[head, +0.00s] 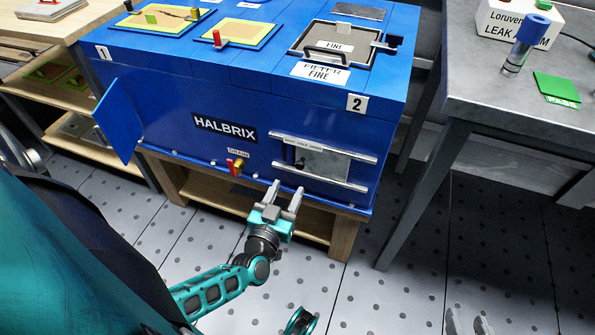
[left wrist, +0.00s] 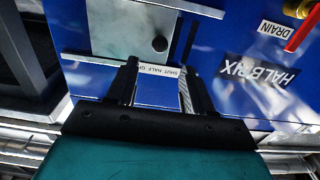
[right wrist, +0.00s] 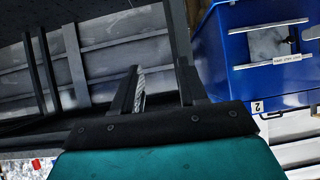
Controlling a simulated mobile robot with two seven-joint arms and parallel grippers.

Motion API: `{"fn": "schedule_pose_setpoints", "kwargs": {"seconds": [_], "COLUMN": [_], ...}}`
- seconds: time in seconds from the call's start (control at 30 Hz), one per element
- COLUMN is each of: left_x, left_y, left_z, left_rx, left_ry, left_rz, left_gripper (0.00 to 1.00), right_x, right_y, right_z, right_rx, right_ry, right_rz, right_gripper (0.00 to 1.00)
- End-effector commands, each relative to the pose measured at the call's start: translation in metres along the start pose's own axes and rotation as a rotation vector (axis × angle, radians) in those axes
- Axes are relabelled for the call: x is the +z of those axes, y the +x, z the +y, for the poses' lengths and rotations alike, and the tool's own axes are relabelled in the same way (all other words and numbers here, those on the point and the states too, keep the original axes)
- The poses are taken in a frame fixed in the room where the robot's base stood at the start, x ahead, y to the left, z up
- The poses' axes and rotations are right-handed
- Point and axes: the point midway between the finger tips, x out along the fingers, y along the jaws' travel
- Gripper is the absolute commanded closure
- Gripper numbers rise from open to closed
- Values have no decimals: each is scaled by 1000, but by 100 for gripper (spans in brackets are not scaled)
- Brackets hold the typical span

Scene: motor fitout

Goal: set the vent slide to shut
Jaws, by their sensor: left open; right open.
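The vent slide (head: 325,163) is a grey plate between two horizontal rails, low on the right of the blue cabinet's front. Its dark knob (head: 299,164) sits near the plate's left end. A label reading shut, half, open (head: 303,143) lies along the upper rail. My left gripper (head: 287,187) is open and empty, below and in front of the knob. In the left wrist view the plate (left wrist: 122,28) and knob (left wrist: 160,44) lie beyond the fingers (left wrist: 158,68), apart from them. My right gripper (right wrist: 160,68) is open and empty, away from the slide (right wrist: 266,43).
The cabinet (head: 190,120) stands on a wooden stand. A red drain handle (head: 234,167) is left of the slide. An open blue door (head: 118,120) juts out at far left. A grey table (head: 480,95) stands to the right. The floor in front is clear.

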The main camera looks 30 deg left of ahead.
Motion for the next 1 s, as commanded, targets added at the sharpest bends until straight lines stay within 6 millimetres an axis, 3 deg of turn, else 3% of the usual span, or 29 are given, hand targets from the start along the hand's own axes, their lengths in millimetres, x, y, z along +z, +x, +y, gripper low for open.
{"fn": "schedule_pose_setpoints", "kwargs": {"seconds": [0.2, 0.4, 0.83, 1.0], "left_x": [2, 1, 0, 0], "left_y": [47, 73, 81, 81], "left_z": [0, 0, 0, 0], "left_rx": [1, 2, 2, 2], "left_ry": [0, -1, -1, 0], "left_rz": [3, 1, -1, -1], "left_gripper": [49, 49, 50, 66], "right_x": [12, 10, 8, 8], "right_y": [7, 8, 9, 9], "right_z": [-3, -6, -6, -6], "right_rx": [-5, -10, -12, -13], "right_ry": [11, 17, 16, 14], "right_rz": [-9, -5, -2, -2], "right_gripper": [57, 57, 57, 57]}}
